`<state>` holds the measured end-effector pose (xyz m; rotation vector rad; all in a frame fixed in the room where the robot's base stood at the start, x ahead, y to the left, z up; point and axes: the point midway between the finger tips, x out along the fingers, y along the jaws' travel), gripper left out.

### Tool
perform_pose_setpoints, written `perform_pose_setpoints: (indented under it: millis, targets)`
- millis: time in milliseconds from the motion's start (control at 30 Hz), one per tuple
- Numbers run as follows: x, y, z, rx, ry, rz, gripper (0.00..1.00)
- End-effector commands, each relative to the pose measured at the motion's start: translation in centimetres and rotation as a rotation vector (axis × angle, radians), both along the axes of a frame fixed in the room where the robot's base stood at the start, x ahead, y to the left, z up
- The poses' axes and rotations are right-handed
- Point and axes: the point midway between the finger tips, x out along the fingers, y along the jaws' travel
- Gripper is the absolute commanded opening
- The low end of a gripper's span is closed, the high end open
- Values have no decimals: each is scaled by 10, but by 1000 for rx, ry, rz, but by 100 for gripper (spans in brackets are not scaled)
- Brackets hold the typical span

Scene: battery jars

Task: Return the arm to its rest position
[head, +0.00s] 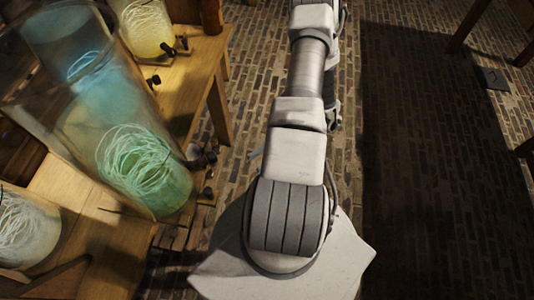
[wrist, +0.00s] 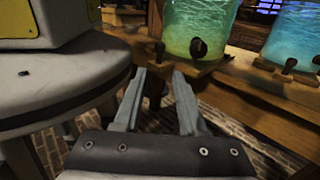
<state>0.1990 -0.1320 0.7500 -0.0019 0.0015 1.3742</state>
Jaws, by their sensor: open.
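My gripper (wrist: 160,100) shows in the wrist view with its two fingers apart and nothing between them. It points over the brick floor, in front of a wooden table edge with jars. In the head view my arm stretches away toward the top of the picture, and my gripper is out of that view.
In the head view, glass jars with green coils (head: 150,180) and pale coils (head: 28,228) stand on a wooden table (head: 60,185) at left. Brick floor (head: 250,60) lies right of it. The wrist view shows a green jar (wrist: 195,32) and a blue jar (wrist: 300,38).

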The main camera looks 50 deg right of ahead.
Motion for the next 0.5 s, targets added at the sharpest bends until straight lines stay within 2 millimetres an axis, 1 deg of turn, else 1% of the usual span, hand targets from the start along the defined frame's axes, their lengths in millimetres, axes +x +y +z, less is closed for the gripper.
perform_pose_setpoints:
  millis: [33,100,200,500]
  targets:
    - [-1,-6,0,0,-1,-1,41]
    - [-2,-11,0,0,-1,0,41]
    - [-3,-15,0,0,0,1,41]
    - [-3,-15,0,0,0,1,41]
